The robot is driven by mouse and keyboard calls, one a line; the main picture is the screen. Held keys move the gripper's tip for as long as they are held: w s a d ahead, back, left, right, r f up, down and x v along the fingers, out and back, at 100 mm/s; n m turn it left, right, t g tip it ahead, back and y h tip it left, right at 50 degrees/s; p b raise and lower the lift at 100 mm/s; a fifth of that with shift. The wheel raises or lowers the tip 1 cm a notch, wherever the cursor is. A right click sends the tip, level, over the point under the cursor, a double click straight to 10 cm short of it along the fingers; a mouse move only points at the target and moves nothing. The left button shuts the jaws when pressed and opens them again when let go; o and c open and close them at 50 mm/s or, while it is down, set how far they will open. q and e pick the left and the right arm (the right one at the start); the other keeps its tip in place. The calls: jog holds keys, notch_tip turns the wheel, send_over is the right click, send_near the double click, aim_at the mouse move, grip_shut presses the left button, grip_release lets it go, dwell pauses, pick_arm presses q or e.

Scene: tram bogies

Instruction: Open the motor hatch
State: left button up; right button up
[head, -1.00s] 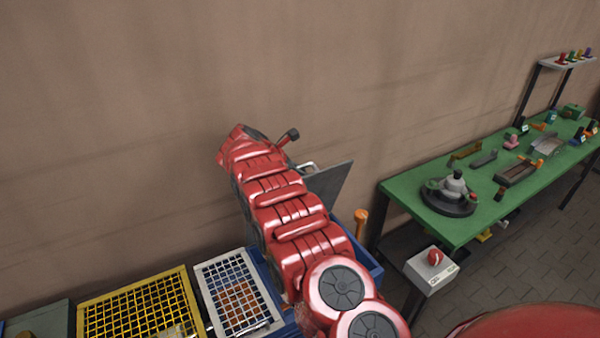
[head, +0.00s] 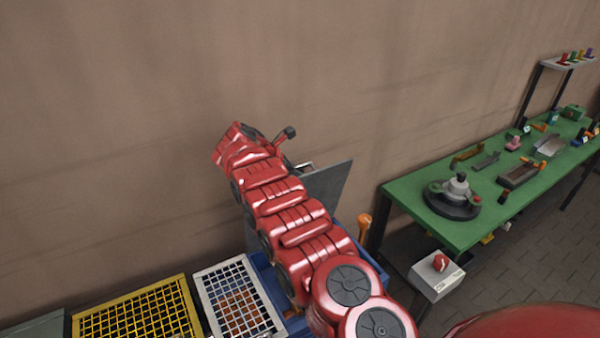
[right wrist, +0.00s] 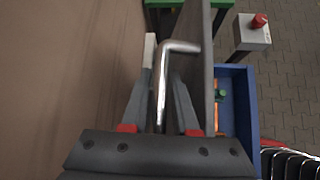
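The motor hatch (head: 332,190) is a flat grey panel standing steeply upright behind my right arm in the head view. In the right wrist view the hatch (right wrist: 208,70) shows almost edge-on. Its bare metal handle (right wrist: 180,46) is a bent rod on the wall side. The fingers of my right gripper (right wrist: 162,85) lie on both sides of the rod and appear closed on it. The blue housing (right wrist: 246,100) lies open beside the panel, with small orange and green parts inside. In the head view the arm hides the handle. My left gripper is out of view.
A brown wall is close behind the hatch. White (head: 238,298) and yellow (head: 140,310) grid covers lie at the left. A green workbench (head: 420,190) with tools stands right. A white box with a red button (head: 437,277) is near the blue housing.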

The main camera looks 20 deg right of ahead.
jog(key=shift+w, duration=0.1)
jog(key=shift+r, duration=0.1)
jog(key=shift+b+v, duration=0.75)
jog(key=shift+v, duration=0.2)
jog(key=b+v, duration=0.1)
jog(key=v, duration=0.6)
jog(key=shift+a+r+b, duration=0.15)
jog(key=shift+a+b, duration=0.2)
jog(key=p+v, duration=0.3)
jog(key=v, duration=0.4)
jog(key=shift+a+r, duration=0.15)
jog(key=shift+r, duration=0.1)
